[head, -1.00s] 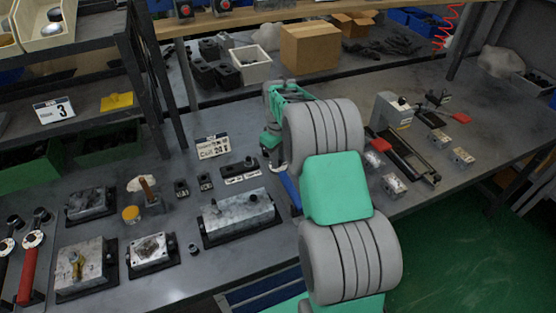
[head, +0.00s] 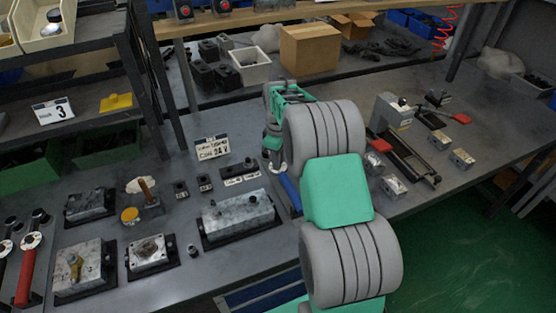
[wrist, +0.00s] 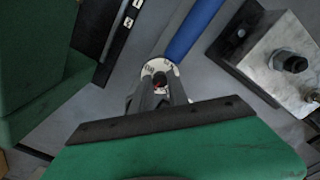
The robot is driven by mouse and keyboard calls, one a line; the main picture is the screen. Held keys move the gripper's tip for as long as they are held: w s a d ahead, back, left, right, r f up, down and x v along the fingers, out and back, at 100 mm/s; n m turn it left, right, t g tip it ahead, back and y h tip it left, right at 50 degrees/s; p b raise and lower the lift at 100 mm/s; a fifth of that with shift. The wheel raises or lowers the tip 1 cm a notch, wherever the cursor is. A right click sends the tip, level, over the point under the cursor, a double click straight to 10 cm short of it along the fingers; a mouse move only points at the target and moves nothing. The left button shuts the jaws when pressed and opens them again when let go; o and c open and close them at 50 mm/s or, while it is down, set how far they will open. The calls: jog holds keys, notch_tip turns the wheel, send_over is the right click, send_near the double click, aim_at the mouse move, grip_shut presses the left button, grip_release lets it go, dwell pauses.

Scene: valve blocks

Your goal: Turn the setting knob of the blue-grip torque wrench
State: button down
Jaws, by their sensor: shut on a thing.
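The blue-grip torque wrench lies on the bench; its blue grip (head: 290,190) shows partly behind my arm in the head view. In the wrist view the blue grip (wrist: 195,29) runs up from a white ring with dark marks (wrist: 157,67) at its end. My gripper (wrist: 160,88) is at that end, shut on the setting knob, with a finger on either side. The knob itself is mostly hidden between the fingers; a small red and dark spot shows there. In the head view my gripper (head: 272,160) is small and partly covered by my own arm.
A metal valve block (head: 238,215) stands just left of the wrench; a block with a bolt (wrist: 288,62) is close by in the wrist view. A small sign (head: 212,148) stands behind. Red-grip wrenches (head: 29,268) lie at the far left. Several blocks lie right of my arm.

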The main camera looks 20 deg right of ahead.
jog(key=c, duration=1.5)
grip_release()
jog(key=shift+c, duration=0.2)
jog(key=shift+r, duration=0.1)
notch_tip(320, 180, up, 8)
jog(key=shift+a+f+b, duration=0.1)
jog(key=shift+f+b, duration=0.05)
jog(key=shift+b, duration=0.4)
